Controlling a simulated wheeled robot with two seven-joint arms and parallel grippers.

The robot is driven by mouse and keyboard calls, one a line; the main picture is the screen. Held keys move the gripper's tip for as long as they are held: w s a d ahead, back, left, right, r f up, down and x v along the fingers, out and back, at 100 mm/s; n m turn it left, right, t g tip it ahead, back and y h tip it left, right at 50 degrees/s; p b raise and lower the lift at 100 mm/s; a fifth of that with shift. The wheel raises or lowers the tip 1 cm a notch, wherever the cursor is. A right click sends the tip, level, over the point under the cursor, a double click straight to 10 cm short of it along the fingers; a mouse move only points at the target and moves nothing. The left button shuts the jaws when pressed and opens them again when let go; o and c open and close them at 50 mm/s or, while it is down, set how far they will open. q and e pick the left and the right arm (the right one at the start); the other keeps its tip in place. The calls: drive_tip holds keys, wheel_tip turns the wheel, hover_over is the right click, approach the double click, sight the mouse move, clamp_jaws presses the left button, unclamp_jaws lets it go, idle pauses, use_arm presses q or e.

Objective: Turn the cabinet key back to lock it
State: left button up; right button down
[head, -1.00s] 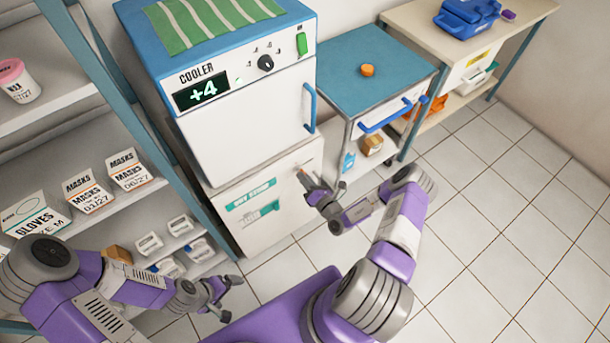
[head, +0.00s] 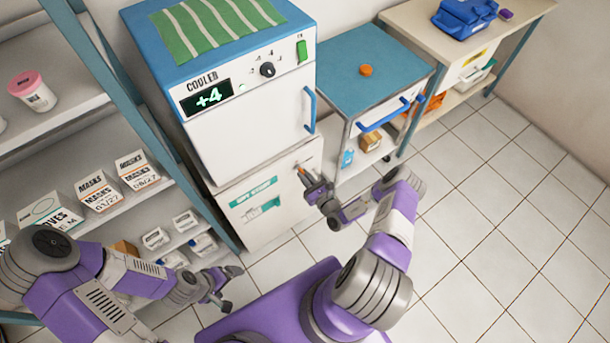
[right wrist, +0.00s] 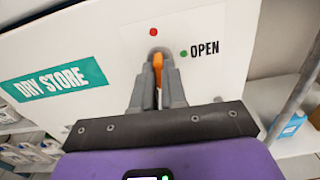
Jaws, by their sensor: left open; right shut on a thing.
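The dry store cabinet (head: 245,228) is the white box under the cooler, with a green "DRY STORE" label, and its door looks closed. In the right wrist view, an orange key (right wrist: 158,65) sits at the lock, below a red dot (right wrist: 153,32) and left of a green dot (right wrist: 184,54) marked "OPEN". The key stands about upright in that view. My right gripper (right wrist: 158,88) is shut on the key; in the head view it is at the cabinet's upper right (head: 304,176). My left gripper (head: 222,291) is open and empty, near the shelf's lower right.
The cooler (head: 250,110) stands on the cabinet. A blue-topped trolley (head: 375,75) with an orange item on top stands to the right. A shelf rack (head: 60,130) with boxes of masks and gloves is at left. The tiled floor (head: 480,220) at right is clear.

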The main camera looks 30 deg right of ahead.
drive_tip(key=shift+n, duration=0.4)
drive_tip(key=c, duration=1.2)
unclamp_jaws()
drive_tip(key=s, duration=0.5)
drive_tip(key=s+p, duration=0.1)
drive_tip(key=s, duration=0.1)
drive_tip(key=shift+s+d, duration=0.3)
